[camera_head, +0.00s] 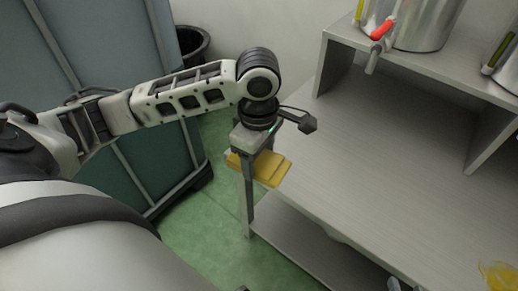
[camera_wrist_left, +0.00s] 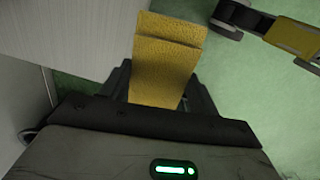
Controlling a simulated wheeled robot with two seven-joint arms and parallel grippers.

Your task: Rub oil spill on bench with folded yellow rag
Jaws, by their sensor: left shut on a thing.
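The folded yellow rag (camera_head: 262,169) is held in my left gripper (camera_head: 256,152), beside the left edge of the bench (camera_head: 395,185). In the left wrist view the rag (camera_wrist_left: 166,60) sticks out from between the fingers of my left gripper (camera_wrist_left: 158,95), which is shut on it. The oil spill (camera_head: 498,275) is a glossy yellow patch on the bench top at the lower right, well away from the rag and partly cut off by the frame. Small tips at the bottom edge may be my right gripper (camera_head: 406,286); its jaws are not clear.
A raised grey shelf (camera_head: 420,62) stands at the back of the bench, with metal vessels (camera_head: 428,25) and a red-handled tap (camera_head: 382,30) on it. A large blue-green tank (camera_head: 115,100) and a dark bin (camera_head: 192,45) stand left. The bench middle is clear.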

